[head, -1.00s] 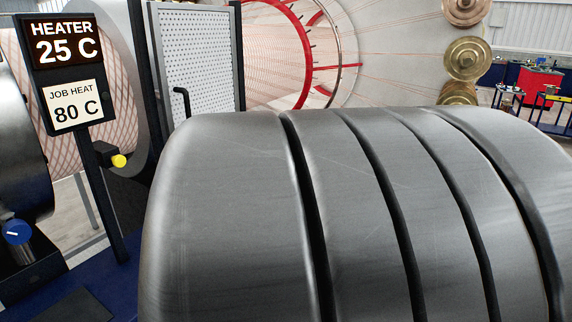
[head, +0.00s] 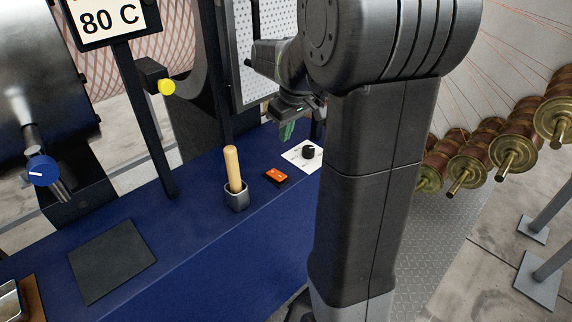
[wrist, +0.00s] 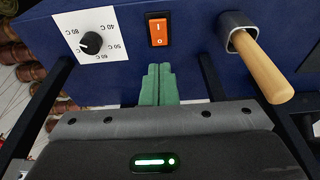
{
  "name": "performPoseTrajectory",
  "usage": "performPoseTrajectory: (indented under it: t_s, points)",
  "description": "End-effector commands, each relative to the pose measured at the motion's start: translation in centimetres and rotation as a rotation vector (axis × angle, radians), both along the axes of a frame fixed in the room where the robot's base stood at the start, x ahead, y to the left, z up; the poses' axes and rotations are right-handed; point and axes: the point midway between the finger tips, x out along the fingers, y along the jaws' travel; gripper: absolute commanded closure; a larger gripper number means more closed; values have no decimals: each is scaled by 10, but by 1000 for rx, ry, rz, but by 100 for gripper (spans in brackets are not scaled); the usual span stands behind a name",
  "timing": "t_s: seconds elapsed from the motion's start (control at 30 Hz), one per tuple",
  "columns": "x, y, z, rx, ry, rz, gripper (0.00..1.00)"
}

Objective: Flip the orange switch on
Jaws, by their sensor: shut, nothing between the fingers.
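The orange rocker switch (head: 276,176) sits in a black frame on the blue bench top. In the wrist view the switch (wrist: 158,31) shows its I and O marks; I cannot tell which side is pressed. My gripper (head: 286,131) is above the bench, behind and slightly right of the switch in the head view. Its green fingertips (wrist: 159,68) are shut and empty in the wrist view, pointing toward the switch with a gap that I cannot measure.
A white dial plate with a black knob (head: 309,152) is right of the switch. A wooden handle (head: 233,167) stands in a metal cup to its left. A dark pad (head: 111,260) lies further left. A yellow button (head: 167,87) is on a post, and copper spools (head: 515,152) are at right.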

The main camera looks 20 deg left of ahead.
Motion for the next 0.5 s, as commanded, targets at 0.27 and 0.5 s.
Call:
performPoseTrajectory:
  t_s: [0.27, 0.5]
  points:
    - [0, 0, -4, -1, 2, -2, 100]
    - [3, 7, -41, -5, 5, -2, 100]
